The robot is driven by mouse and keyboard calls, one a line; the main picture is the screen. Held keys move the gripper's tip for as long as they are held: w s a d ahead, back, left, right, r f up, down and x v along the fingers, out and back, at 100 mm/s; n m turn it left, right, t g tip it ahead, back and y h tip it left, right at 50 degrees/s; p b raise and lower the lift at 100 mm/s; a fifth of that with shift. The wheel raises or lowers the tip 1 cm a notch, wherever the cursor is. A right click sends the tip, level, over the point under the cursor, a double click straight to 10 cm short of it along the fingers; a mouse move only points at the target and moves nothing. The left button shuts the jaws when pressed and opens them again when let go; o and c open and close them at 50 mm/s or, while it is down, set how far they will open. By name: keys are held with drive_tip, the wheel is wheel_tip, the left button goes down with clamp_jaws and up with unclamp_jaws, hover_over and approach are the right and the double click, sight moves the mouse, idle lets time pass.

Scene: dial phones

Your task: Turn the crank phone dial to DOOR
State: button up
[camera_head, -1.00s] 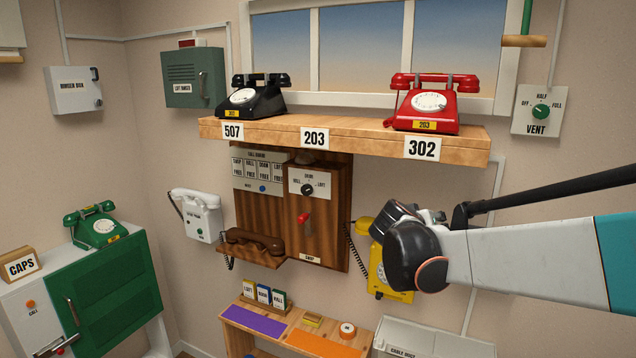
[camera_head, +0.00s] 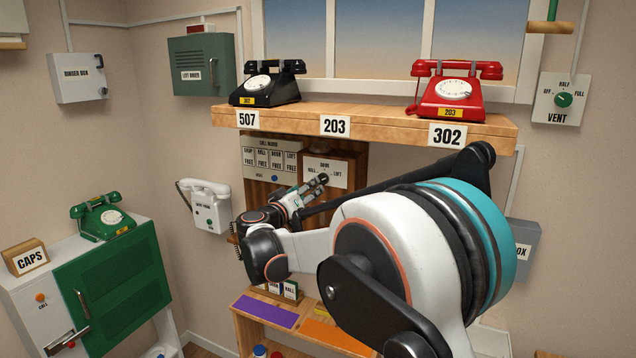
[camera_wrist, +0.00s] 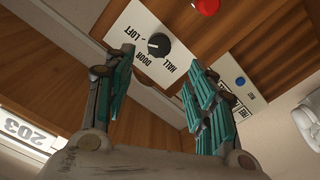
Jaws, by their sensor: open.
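The crank phone's dial is a small black knob (camera_wrist: 158,45) on a white plate (camera_wrist: 137,35) marked LOFT, DOOR and HALL. In the wrist view it lies ahead, beyond the gap between my fingers. I cannot tell where its pointer stands. My gripper (camera_wrist: 160,97) is open and empty, with teal finger pads on either side of the gap. In the head view my gripper (camera_head: 316,186) is in front of the dial plate (camera_head: 338,170), and its fingertips overlap the knob. The crank phone's wooden body (camera_head: 360,155) is mostly hidden behind my arm.
A wooden shelf (camera_head: 385,125) with a black phone (camera_head: 268,82) and a red phone (camera_head: 455,90) runs just above the dial. A red knob (camera_wrist: 205,5) sits near the dial. A white wall phone (camera_head: 207,208) hangs to the left.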

sight(321, 179)
drive_tip(key=x, duration=0.9)
drive_tip(key=shift+w+d+b, duration=0.15)
drive_tip(key=shift+w+b, duration=0.05)
drive_tip(key=shift+b, duration=0.1)
drive_tip(key=c, duration=1.1)
